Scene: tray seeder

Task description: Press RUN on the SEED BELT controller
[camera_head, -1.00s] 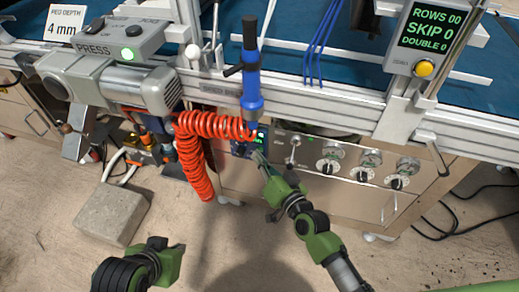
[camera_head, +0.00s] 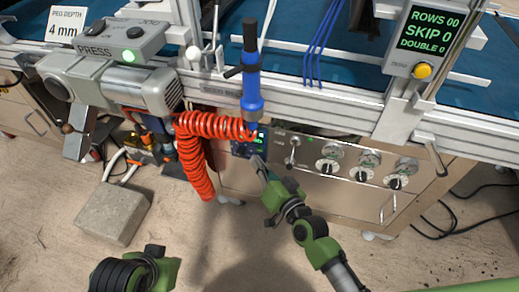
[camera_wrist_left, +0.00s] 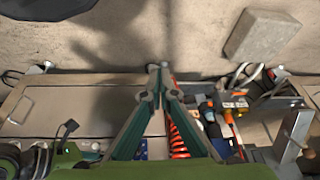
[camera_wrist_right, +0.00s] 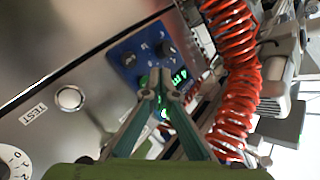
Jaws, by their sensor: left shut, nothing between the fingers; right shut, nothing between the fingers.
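The SEED BELT controller is a small blue panel (camera_head: 246,147) on the cabinet front, partly behind the orange coiled hose in the head view. In the right wrist view the blue panel (camera_wrist_right: 127,58) shows dark knobs, a green lit display (camera_wrist_right: 180,77) and a green glow at my fingertips. My right gripper (camera_head: 258,162) is shut and empty, its tips in front of the panel's lower part; it also shows in the right wrist view (camera_wrist_right: 157,82). Whether the tips touch is unclear. My left gripper (camera_wrist_left: 159,72) is shut and empty, away from the panel. The RUN lettering is not readable.
The orange coiled hose (camera_head: 190,150) hangs beside the panel. A blue-handled tool (camera_head: 251,90) hangs above it. Dials (camera_head: 327,165) and a TEST button (camera_wrist_right: 69,98) lie along the cabinet front. A concrete block (camera_head: 110,213) sits on the floor at left.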

